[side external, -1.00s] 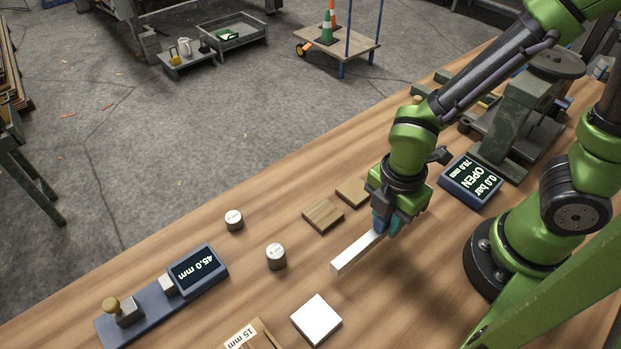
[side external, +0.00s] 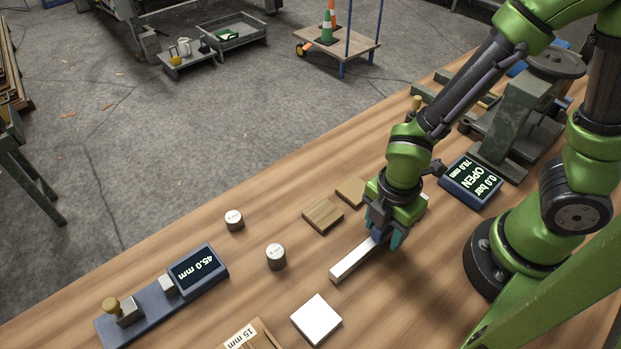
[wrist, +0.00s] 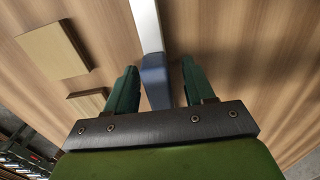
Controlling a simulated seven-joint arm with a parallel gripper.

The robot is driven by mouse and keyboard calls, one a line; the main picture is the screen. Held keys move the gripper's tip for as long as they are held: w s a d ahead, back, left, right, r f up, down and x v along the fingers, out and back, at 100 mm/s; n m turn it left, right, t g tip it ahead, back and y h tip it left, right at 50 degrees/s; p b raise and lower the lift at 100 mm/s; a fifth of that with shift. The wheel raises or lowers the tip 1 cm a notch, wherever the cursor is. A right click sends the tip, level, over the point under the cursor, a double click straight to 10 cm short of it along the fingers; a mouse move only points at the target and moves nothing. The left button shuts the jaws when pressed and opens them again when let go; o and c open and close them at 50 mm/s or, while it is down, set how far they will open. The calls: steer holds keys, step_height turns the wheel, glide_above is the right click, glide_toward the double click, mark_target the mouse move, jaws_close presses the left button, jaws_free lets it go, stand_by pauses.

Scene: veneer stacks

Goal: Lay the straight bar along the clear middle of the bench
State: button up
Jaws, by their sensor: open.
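The straight bar (side external: 354,262) is a silvery rectangular bar with a blue section at one end. It lies on the wooden bench (side external: 400,293). My gripper (side external: 385,240) is over the blue end of the bar. In the wrist view my gripper (wrist: 156,77) is open, with one finger on each side of the blue section (wrist: 156,80) and visible gaps between. The bar's metal part (wrist: 146,25) runs away from the fingers toward the top of the wrist view.
Two wooden veneer squares (side external: 323,216) lie left of the gripper. A white square (side external: 316,319) and two small cylinders (side external: 276,257) are nearby.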

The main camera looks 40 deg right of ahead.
step_height(320, 180, up, 12)
steer(key=shift+r, duration=0.1)
steer(key=w+d+r+m+t+y, duration=0.2)
steer(key=d+r+m+t, duration=0.5)
steer(key=m, duration=1.5)
step_height(320, 180, up, 4)
steer(key=w+d, duration=0.1)
steer(key=d, duration=0.1)
steer(key=shift+w+d+r, duration=0.15)
steer(key=shift+w+d, duration=0.15)
steer(key=shift+d, duration=0.1)
